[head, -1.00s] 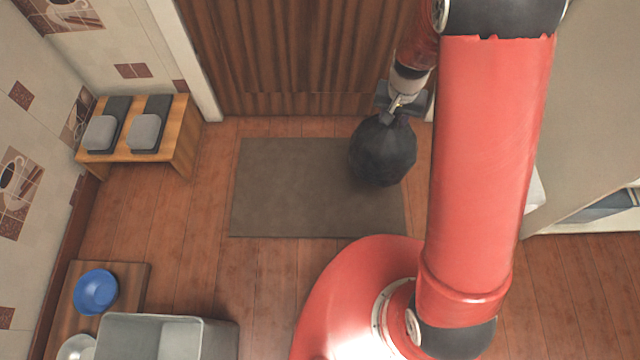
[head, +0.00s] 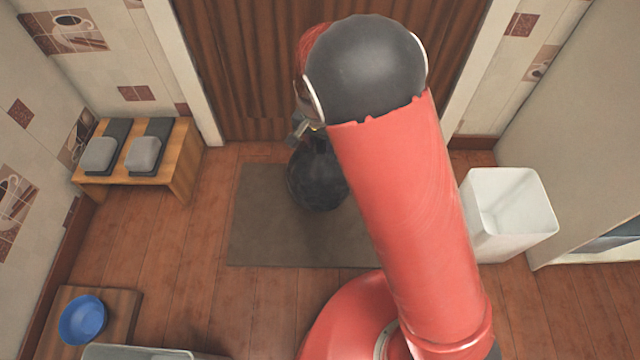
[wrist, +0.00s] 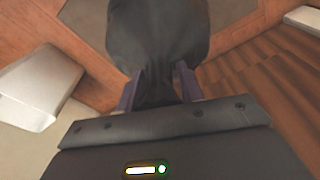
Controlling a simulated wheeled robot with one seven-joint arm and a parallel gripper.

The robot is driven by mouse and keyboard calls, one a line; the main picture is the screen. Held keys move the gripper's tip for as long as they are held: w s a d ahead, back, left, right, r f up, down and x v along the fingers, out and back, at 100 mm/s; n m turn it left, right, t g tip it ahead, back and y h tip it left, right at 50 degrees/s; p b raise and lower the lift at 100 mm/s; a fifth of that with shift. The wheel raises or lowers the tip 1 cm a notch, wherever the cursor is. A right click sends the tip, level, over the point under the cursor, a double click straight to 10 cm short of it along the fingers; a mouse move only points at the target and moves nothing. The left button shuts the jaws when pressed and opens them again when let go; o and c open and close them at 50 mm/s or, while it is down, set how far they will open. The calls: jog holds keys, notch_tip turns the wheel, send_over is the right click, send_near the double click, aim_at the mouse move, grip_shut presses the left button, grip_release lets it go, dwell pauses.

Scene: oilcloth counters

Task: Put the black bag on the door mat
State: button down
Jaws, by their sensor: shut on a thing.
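My gripper (head: 312,130) is shut on the bag's gathered neck, mostly hidden behind my red arm. In the wrist view the bag (wrist: 158,40) hangs beyond the fingers (wrist: 158,88), and a corner of the mat (wrist: 88,22) shows past it. I cannot tell whether the bag touches the mat.
A white bin (head: 508,215) stands on the floor to the right. A wooden bench (head: 180,165) with shoe-like grey items is at the left. A blue bowl (head: 83,318) sits on a wooden surface at lower left. A brown door (head: 240,70) closes the back.

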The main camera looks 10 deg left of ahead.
aim_at(318, 153)
notch_tip(318, 153, down, 15)
jog(key=shift+b, duration=1)
jog(key=shift+f, duration=0.15)
jog(key=c, duration=0.9)
grip_release()
jog(key=r, duration=0.3)
jog(key=s+r+p, duration=0.1)
jog(key=r, duration=0.7)
jog(key=shift+s+a+r+p, duration=0.1)
jog(key=shift+s+r+p, duration=0.1)
jog(key=shift+p, duration=0.2)
jog(key=shift+r, duration=0.4)
